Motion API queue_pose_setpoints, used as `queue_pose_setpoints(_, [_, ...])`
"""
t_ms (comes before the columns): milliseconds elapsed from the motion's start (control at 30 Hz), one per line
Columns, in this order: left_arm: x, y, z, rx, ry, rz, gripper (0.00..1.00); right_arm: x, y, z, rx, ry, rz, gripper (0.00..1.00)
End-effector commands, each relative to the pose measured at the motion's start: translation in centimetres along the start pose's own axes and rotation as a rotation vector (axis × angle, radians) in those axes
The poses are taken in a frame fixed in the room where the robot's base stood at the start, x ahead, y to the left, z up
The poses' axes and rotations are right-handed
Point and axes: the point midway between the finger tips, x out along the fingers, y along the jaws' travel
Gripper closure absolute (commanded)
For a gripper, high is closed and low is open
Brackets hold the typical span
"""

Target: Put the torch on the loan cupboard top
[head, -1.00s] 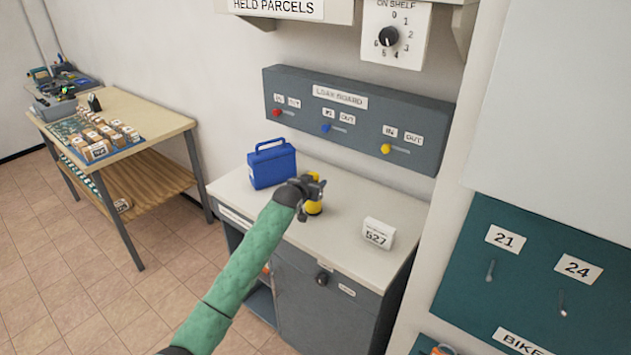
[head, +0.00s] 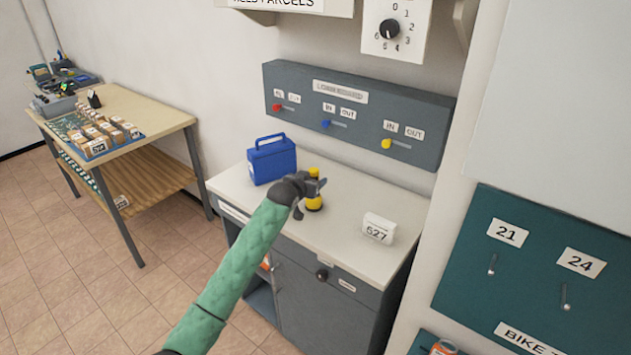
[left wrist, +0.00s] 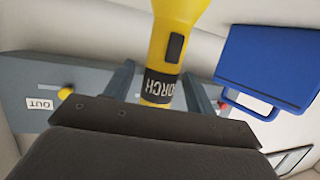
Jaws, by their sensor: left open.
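The yellow torch (head: 314,201) stands upright on the pale loan cupboard top (head: 343,213), right of the blue case. In the left wrist view the torch (left wrist: 178,40) shows a black band with lettering and a dark switch. My left gripper (head: 318,187) is at the torch and partly hides it in the head view. In the left wrist view its two fingers (left wrist: 160,92) are spread, one on each side of the torch's banded part, with gaps between. My right gripper is in neither view.
The blue case (head: 272,164) stands left of the torch. A white block marked 527 (head: 378,228) stands to the right. The grey loan board (head: 355,118) is on the wall behind. A wooden table (head: 165,125) with parcels is at the left.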

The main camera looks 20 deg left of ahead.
Motion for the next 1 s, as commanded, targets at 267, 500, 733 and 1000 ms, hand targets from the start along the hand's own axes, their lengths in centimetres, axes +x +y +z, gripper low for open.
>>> queue_pose_setpoints(267, [-5.5, 0.0, 0.4, 0.001, 0.001, 0.0, 0.44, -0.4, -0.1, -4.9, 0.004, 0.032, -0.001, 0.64])
queue_pose_setpoints(500, [-8.5, 0.0, 0.2, 0.0, 0.0, 0.0, 0.44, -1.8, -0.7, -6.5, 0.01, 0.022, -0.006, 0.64])
queue_pose_setpoints(733, [-9.4, 0.0, 0.0, 0.0, 0.0, 0.0, 0.44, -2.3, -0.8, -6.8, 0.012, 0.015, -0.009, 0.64])
queue_pose_setpoints(1000, [-9.4, 0.0, 0.0, -0.001, -0.001, 0.0, 0.44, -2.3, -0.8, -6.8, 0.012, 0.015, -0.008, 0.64])
